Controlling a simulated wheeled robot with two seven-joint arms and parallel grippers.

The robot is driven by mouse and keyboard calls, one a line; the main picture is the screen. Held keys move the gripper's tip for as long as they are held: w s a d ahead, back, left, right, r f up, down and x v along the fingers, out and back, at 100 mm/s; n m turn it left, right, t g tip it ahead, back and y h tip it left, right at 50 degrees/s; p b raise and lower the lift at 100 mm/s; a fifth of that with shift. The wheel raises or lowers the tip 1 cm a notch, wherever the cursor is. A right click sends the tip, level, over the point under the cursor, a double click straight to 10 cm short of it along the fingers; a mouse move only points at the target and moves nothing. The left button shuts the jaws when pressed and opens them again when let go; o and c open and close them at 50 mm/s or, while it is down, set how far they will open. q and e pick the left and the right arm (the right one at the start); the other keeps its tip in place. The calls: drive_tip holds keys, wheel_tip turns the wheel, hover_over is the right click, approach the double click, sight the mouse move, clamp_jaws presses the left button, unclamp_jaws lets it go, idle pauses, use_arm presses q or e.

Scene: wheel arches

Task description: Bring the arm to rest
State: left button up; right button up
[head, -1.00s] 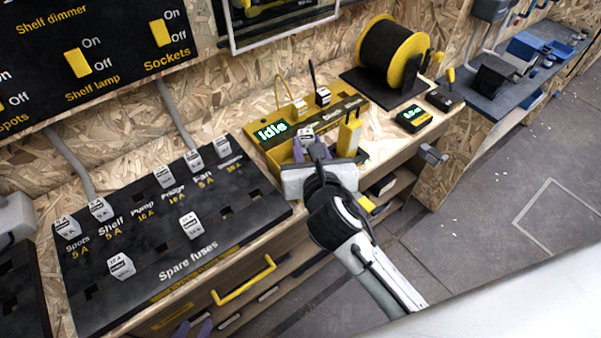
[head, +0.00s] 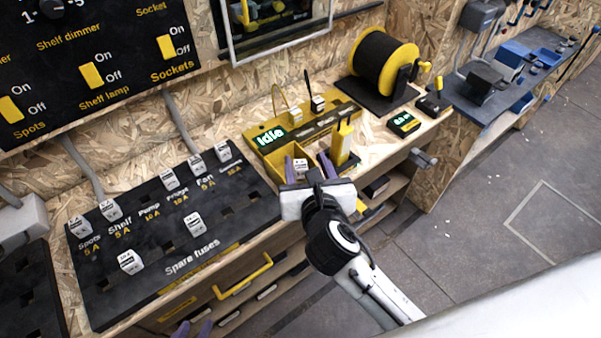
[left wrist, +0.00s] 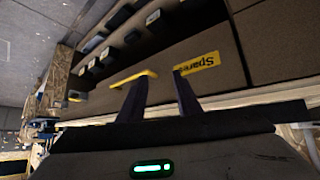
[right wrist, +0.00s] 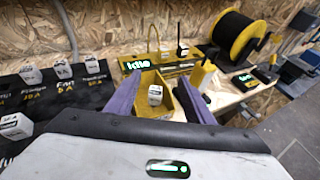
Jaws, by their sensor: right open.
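My right gripper (head: 309,168) is open over the yellow tray at the front of the tester (head: 268,137), whose display reads "Idle". In the right wrist view a white fuse (right wrist: 155,95) sits in the yellow tray (right wrist: 172,78), between the two purple fingers (right wrist: 156,98) with a gap on each side. My left gripper (head: 192,331) shows only its fingertips at the bottom edge of the head view. In the left wrist view its fingers (left wrist: 160,97) are apart and empty, in front of a drawer with a yellow handle (left wrist: 133,78).
The black fuse panel (head: 165,225) with several white fuses lies left of the tester. A yellow cable reel (head: 383,62) and a small green display (head: 404,123) stand to the right. The bench edge and drawers are below; the floor at right is clear.

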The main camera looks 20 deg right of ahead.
drive_tip(key=shift+v, duration=0.75)
drive_tip(key=shift+f, duration=0.1)
drive_tip(key=s+d+f+m+g, duration=0.35)
drive_tip(key=s+m, duration=0.25)
drive_tip(key=m, duration=0.3)
drive_tip(key=s+d+f+m+g, duration=0.2)
drive_tip(key=s+d+f+m, duration=0.3)
drive_tip(key=m, duration=0.4)
drive_tip(key=s+m+g+y, duration=0.2)
drive_tip(key=s+m+g, duration=0.3)
drive_tip(key=s+m, duration=0.95)
drive_tip(key=w+a+f+t+y, duration=0.1)
drive_tip(key=w+a+f+t, duration=0.1)
drive_tip(key=f, duration=0.4)
drive_tip(key=w+a+f+t+y, duration=0.1)
drive_tip(key=w+a+f+t, duration=0.1)
drive_tip(key=f, duration=0.4)
drive_tip(key=shift+a+t, duration=0.65)
drive_tip(key=shift+a, duration=0.15)
